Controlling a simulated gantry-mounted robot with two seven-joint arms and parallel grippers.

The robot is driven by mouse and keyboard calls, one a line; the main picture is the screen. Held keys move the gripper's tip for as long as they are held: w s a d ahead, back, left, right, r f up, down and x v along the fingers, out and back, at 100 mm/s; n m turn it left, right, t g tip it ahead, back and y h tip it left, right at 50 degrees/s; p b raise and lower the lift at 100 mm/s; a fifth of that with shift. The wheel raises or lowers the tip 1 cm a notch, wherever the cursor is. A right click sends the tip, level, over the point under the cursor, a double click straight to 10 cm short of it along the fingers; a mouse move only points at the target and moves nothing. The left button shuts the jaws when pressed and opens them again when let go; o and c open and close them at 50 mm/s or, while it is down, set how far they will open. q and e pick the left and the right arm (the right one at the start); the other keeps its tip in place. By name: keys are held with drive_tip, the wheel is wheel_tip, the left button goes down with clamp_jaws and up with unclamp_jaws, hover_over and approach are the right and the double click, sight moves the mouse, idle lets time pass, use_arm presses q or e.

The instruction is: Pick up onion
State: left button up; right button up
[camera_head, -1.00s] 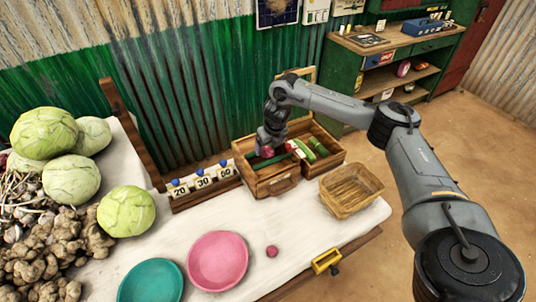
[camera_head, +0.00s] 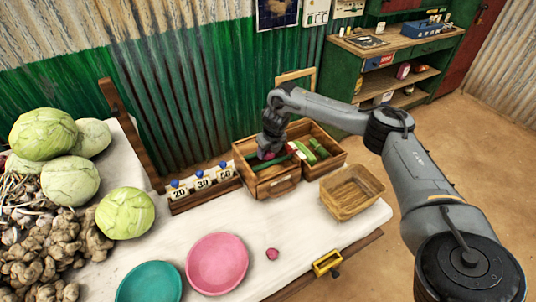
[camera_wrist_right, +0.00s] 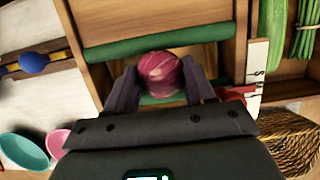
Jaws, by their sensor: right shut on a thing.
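A red-purple onion (camera_wrist_right: 160,73) sits between the two fingers of my right gripper (camera_wrist_right: 160,88) in the right wrist view. The fingers are shut on it from both sides. In the head view my right gripper (camera_head: 268,153) reaches down into the left compartment of a wooden crate (camera_head: 279,187). The onion is mostly hidden there by the gripper. Green vegetables (camera_head: 312,149) lie in the crate. My left gripper is not in view.
A woven basket (camera_head: 352,190) stands right of the crate. Number cards (camera_head: 202,183) stand to its left. A pink plate (camera_head: 217,263), a teal plate (camera_head: 150,283) and a small pink object (camera_head: 272,254) are in front. Cabbages (camera_head: 125,213) and ginger (camera_head: 45,245) fill the left.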

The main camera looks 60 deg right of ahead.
drive_tip(key=shift+r, duration=0.15)
drive_tip(key=shift+r, duration=0.5)
wheel_tip(320, 180, up, 3)
drive_tip(key=shift+r+p, duration=0.15)
drive_tip(key=shift+p, duration=0.55)
drive_tip(key=s+d+r, duration=0.1)
drive_tip(key=s+r, duration=0.2)
drive_tip(key=s, duration=0.2)
drive_tip(key=s+d+r+p, duration=0.1)
drive_tip(key=s+r, duration=0.2)
drive_tip(key=s, duration=0.3)
drive_tip(key=shift+s+d+r, duration=0.2)
drive_tip(key=shift+d, duration=0.05)
drive_tip(key=shift+n, duration=0.3)
